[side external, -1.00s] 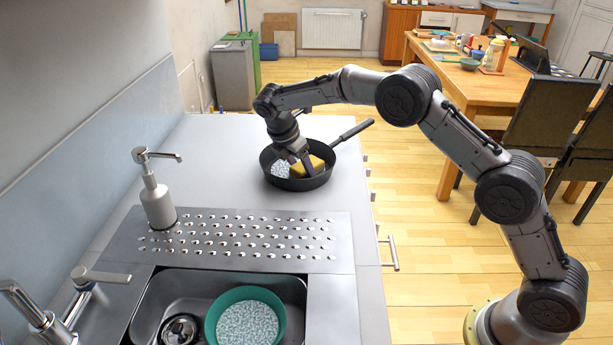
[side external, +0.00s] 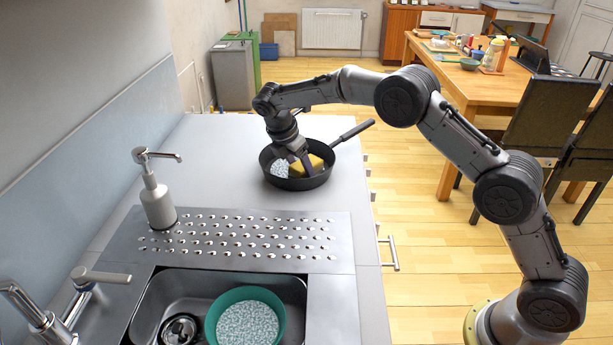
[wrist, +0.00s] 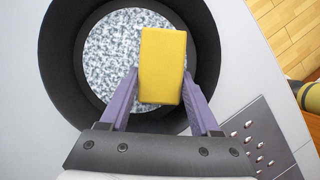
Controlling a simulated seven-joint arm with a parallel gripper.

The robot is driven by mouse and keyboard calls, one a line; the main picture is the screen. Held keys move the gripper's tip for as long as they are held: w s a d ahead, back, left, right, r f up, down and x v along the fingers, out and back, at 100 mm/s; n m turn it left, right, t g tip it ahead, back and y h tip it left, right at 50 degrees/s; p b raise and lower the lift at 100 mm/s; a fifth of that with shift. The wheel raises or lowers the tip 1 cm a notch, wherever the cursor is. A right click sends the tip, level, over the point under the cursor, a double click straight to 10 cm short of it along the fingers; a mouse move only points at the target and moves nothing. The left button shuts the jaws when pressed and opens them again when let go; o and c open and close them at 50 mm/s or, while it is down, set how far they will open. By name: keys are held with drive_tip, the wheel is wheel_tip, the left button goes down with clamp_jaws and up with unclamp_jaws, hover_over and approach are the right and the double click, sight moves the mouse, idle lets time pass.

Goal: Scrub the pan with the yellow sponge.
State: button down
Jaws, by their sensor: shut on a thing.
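The black pan (side external: 290,183) stands on the grey counter, its handle pointing to the back right. In the wrist view the pan (wrist: 62,85) has a speckled white-grey patch (wrist: 108,62) over its bottom. My gripper (side external: 303,168) reaches down into the pan. It is shut on the yellow sponge (side external: 317,162), which also shows between the two fingers in the wrist view (wrist: 162,65). The sponge is over the speckled patch and hides part of it. I cannot tell whether its underside touches the pan bottom.
The sink (side external: 160,290) in front holds a green bowl (side external: 278,300) with speckled contents. A tap (side external: 38,318) is at the lower left. The counter around the pan is clear.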

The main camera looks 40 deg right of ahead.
sight(313, 186)
drive_tip(key=shift+s+d, duration=0.1)
drive_tip(key=shift+s, duration=2.05)
drive_tip(key=shift+w+a+f, duration=0.1)
drive_tip(key=shift+w+a, duration=0.05)
drive_tip(key=shift+w, duration=1.85)
drive_tip(key=shift+w+a+f, duration=0.1)
drive_tip(key=shift+w, duration=1.9)
drive_tip(key=shift+s+d+r, duration=0.1)
drive_tip(key=shift+s+r, duration=0.1)
drive_tip(key=shift+s, duration=1.5)
drive_tip(key=shift+s+d, duration=0.15)
drive_tip(key=shift+s, duration=2.1)
drive_tip(key=shift+w+a+f, duration=0.1)
drive_tip(key=shift+w, duration=1.9)
drive_tip(key=shift+w+a+f, duration=0.1)
drive_tip(key=shift+w, duration=1.85)
drive_tip(key=shift+s+r, duration=0.15)
drive_tip(key=shift+s, duration=0.2)
drive_tip(key=shift+s+d, duration=0.2)
drive_tip(key=shift+s, duration=3.4)
drive_tip(key=shift+w+a, duration=0.15)
drive_tip(key=shift+w, duration=1.85)
drive_tip(key=shift+w+a, duration=0.1)
drive_tip(key=shift+w, duration=1.85)
drive_tip(key=shift+s+d, duration=0.1)
drive_tip(key=shift+s, duration=1.25)
drive_tip(key=shift+s+d, duration=0.15)
drive_tip(key=shift+s, duration=2.45)
drive_tip(key=shift+w+a, duration=0.2)
drive_tip(key=shift+w, duration=3.7)
